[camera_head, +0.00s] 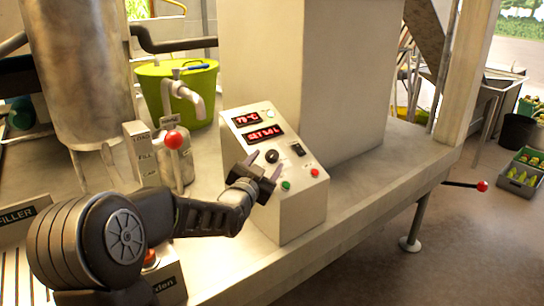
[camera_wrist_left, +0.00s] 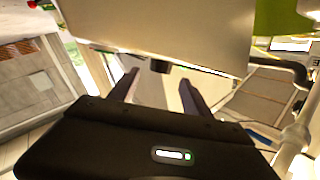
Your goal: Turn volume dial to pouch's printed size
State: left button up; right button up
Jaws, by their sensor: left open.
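The black volume dial (camera_head: 272,156) sits on the sloped front of a cream control box (camera_head: 303,212), below two red displays. The upper display (camera_head: 246,118) seems to read 78 °C; the lower display (camera_head: 264,134) starts with SET, its figure too blurred to be sure. My left gripper (camera_head: 264,165) is open at the panel, its fingers close to the dial's near side; I cannot tell whether they touch it. In the left wrist view the dark dial (camera_wrist_left: 160,66) shows beyond and between the open fingertips (camera_wrist_left: 158,82). I cannot make out a pouch or its printed size. My right gripper is not in view.
Green and red buttons (camera_head: 315,172) and a black switch (camera_head: 296,149) sit beside the dial. A red-knobbed lever (camera_head: 173,140) and a steel tank (camera_head: 80,70) stand left, before a green bucket (camera_head: 178,92). The bench (camera_head: 385,170) is clear to the right.

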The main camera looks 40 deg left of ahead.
aim_at(272, 156)
pick_arm(q)
jog(key=x, duration=0.4)
jog(key=shift+w+a, duration=0.1)
jog(key=shift+w, duration=0.15)
jog(key=shift+c, duration=0.4)
grip_shut()
